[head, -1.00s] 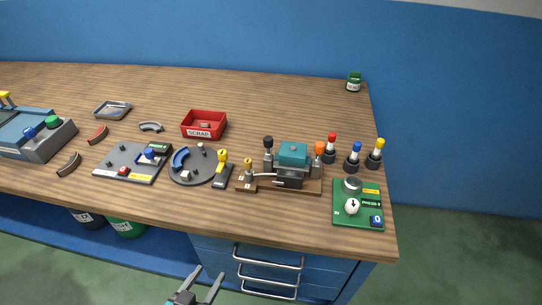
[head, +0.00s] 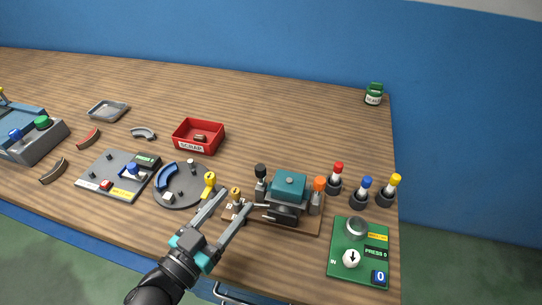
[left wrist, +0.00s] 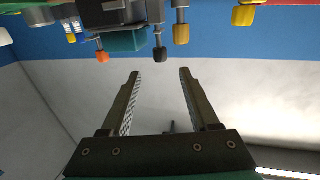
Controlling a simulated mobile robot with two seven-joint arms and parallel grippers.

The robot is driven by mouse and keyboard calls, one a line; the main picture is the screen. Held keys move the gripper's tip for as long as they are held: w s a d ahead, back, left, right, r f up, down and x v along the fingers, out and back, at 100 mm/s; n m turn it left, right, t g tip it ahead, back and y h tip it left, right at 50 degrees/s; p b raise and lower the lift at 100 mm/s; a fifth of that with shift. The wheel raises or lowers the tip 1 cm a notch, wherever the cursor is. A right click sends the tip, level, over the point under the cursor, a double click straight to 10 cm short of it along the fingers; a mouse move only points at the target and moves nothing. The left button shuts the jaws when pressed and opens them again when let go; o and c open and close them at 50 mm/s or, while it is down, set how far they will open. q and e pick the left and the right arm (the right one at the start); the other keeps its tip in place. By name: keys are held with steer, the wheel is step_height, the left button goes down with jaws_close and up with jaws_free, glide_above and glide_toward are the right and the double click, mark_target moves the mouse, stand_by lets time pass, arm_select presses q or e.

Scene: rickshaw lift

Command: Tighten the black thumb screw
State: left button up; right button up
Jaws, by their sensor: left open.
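The black thumb screw (head: 260,171) stands upright at the left end of a wooden-based fixture with a teal block (head: 289,185). An orange-topped screw (head: 319,184) stands at the block's right. My left gripper (head: 235,199) is open and empty at the fixture's front left. In the head view, its fingers lie either side of a small brass knob (head: 235,193); I cannot tell whether they touch it. In the left wrist view, which looks upside down, the black screw (left wrist: 160,54) is beyond and between the open fingertips (left wrist: 160,74). My right gripper is out of view.
A round grey plate with a yellow-topped clamp (head: 209,180) is close left. Red, blue (head: 364,188) and yellow-topped tools stand right, behind a green panel (head: 337,261) showing 0. A red scrap bin (head: 198,148) is behind.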

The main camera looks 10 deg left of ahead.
mark_target(257, 174)
arm_select(q)
steer(key=x, duration=1.2)
steer(key=shift+x, duration=0.95)
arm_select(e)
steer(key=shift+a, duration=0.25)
arm_select(q)
jaws_close()
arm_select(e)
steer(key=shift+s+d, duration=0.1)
